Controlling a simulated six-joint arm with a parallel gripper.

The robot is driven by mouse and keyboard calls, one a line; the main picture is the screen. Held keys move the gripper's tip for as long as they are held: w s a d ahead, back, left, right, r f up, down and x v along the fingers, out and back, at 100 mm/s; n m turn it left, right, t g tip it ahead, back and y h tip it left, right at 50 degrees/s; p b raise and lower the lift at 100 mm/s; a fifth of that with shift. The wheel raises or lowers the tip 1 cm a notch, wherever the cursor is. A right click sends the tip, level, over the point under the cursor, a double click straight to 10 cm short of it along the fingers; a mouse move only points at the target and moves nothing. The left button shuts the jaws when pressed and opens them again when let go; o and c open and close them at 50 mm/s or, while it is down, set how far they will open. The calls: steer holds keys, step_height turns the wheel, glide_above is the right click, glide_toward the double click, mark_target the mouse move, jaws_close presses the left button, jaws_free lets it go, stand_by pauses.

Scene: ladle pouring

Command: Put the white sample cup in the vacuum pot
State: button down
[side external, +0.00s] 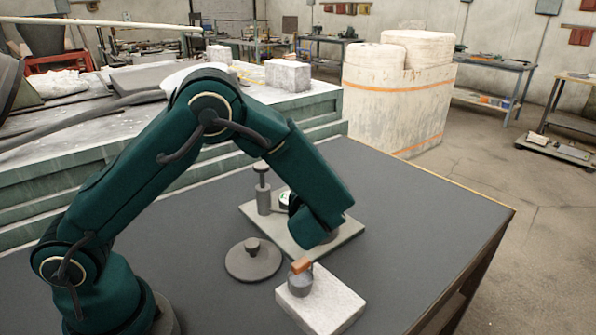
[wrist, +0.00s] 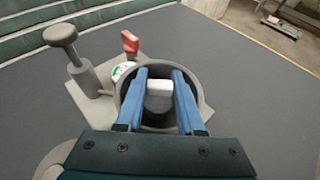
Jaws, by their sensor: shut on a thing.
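In the wrist view my gripper (wrist: 159,76) has its two blue fingers shut on the white sample cup (wrist: 159,92). The cup sits between the fingers, over or inside the open mouth of the grey vacuum pot (wrist: 190,78). I cannot tell how deep it is or whether it touches the pot floor. The pot stands on a light base plate (side external: 345,231) with a pump column (side external: 263,198) at its left. In the side view my forearm hides the gripper, the cup and most of the pot.
A round grey lid with a knob (side external: 253,261) lies on the table left of the plate. A pale block (side external: 330,308) in front bears a small grey vessel (side external: 300,283) with an orange part. A red handle (wrist: 130,42) and a gauge (wrist: 121,70) stand beside the pot. The table's right side is clear.

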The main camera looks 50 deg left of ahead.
steer(key=c, duration=0.8)
jaws_free()
